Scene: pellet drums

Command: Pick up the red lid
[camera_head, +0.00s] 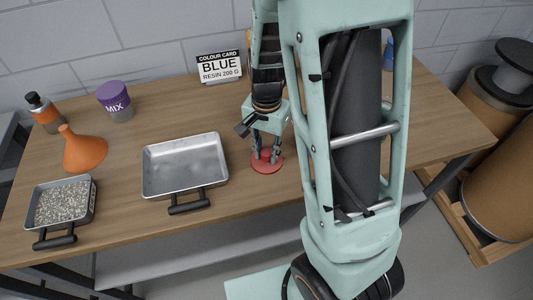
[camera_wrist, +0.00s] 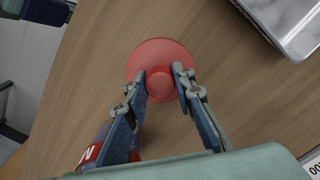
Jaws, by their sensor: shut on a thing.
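The red lid (camera_head: 267,169) is a round disc with a raised knob, seen at the wooden table's front middle, right of the metal tray. It also shows in the wrist view (camera_wrist: 151,50). My gripper (camera_head: 267,156) points down over it, with its two blue-grey fingers shut on the lid's knob, one on each side, in the wrist view (camera_wrist: 159,82). The lid looks level. I cannot tell whether it touches the table or is slightly raised.
An empty metal tray (camera_head: 184,137) stands left of the lid. A partly hidden labelled container (camera_wrist: 92,153) is beside a finger.

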